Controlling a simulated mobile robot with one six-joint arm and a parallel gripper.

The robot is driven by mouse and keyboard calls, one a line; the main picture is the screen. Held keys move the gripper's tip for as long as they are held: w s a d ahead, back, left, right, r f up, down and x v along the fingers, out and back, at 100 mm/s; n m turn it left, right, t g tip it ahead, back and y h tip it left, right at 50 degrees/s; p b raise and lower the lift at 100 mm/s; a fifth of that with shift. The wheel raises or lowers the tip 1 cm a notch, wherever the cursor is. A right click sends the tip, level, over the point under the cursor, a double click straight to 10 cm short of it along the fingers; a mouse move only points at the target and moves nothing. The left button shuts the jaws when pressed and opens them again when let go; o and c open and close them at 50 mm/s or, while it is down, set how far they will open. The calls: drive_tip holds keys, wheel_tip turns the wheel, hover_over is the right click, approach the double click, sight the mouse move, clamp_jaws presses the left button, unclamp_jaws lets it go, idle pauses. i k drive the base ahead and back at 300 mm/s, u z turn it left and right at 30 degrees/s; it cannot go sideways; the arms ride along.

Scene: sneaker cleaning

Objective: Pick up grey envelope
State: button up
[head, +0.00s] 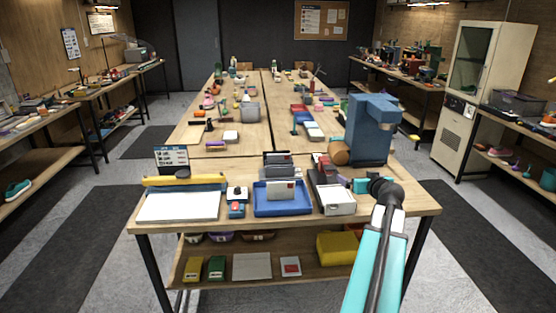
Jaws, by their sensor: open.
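A light grey, envelope-like piece with a small red mark (280,192) stands in a blue tray (262,211) on the front table. It is small in the head view, so I cannot be sure that it is the grey envelope. A flat grey rectangle (252,266) lies on the lower shelf; I cannot tell what it is. My gripper (357,185) is at the right part of the tabletop, right of the tray and beside a white box (337,201). It is open, with no object visible in it; its fingertips are small and unclear.
A blue machine (371,130) stands behind my gripper. A white pad with a yellow bar (180,205) lies at the front left. A dark rack (277,163) stands behind the tray. The lower shelf holds a yellow bin (337,248) and small boxes. Grey floor surrounds the table.

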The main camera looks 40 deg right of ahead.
sight(279, 158)
drive_tip(key=i, duration=1.45)
drive_tip(key=u, duration=0.05)
